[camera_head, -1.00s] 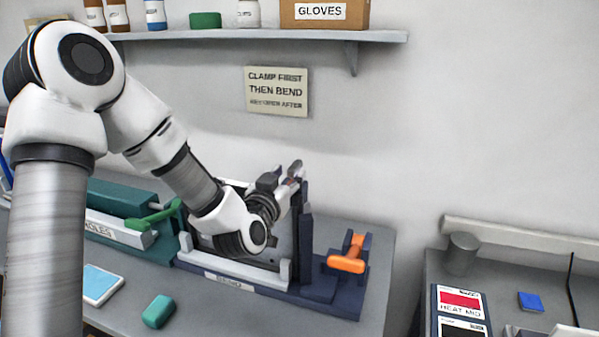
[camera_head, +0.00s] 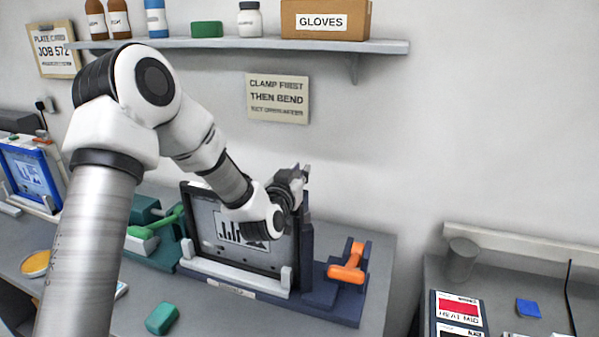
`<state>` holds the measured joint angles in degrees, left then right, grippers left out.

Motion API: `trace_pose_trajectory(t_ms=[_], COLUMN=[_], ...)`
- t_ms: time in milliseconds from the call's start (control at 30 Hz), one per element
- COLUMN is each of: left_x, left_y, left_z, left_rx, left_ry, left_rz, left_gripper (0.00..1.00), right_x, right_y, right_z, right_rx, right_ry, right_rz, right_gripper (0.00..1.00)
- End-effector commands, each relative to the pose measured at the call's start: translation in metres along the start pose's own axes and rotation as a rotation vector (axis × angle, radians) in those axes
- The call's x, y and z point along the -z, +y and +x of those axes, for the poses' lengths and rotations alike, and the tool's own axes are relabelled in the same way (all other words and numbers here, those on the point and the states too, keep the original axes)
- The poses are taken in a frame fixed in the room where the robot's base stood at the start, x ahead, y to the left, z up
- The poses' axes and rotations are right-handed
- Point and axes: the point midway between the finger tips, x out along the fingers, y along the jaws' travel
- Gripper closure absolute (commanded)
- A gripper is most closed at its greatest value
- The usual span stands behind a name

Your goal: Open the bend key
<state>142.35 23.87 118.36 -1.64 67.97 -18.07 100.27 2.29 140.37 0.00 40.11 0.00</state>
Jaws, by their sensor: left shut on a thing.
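The orange key handle (camera_head: 345,273) sits on a dark blue block at the right end of the bending unit, which has a front label (camera_head: 231,290). A black-framed plate with a dark chart on it (camera_head: 207,225) stands upright in the unit, partly hidden by my arm. My left gripper (camera_head: 303,174) is at the top of the dark blue upright (camera_head: 306,228), near the plate's upper right corner and apart from the orange handle. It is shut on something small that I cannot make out. My right gripper is out of view.
A green-handled unit (camera_head: 150,245) stands close on the left. A green block (camera_head: 162,318) lies on the bench in front. A shelf (camera_head: 380,46) with bottles and a glove box (camera_head: 326,18) runs above. A gap separates the bench from the right-hand table.

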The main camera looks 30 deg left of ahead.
Motion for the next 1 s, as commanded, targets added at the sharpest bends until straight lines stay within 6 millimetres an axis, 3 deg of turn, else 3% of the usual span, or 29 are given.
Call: trace_pose_trajectory(t_ms=[367, 1000], left_x=[0.0, 0.001], left_y=[0.001, 0.01], left_z=[0.0, -0.002], left_rx=[-0.077, -0.469], left_ry=[0.003, 0.005], left_rz=[-0.003, 0.002], left_gripper=[1.0, 1.0], right_x=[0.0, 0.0], right_y=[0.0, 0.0], right_z=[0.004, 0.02], right_rx=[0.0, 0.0], right_ry=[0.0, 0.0], right_rz=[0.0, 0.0], right_gripper=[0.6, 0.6])
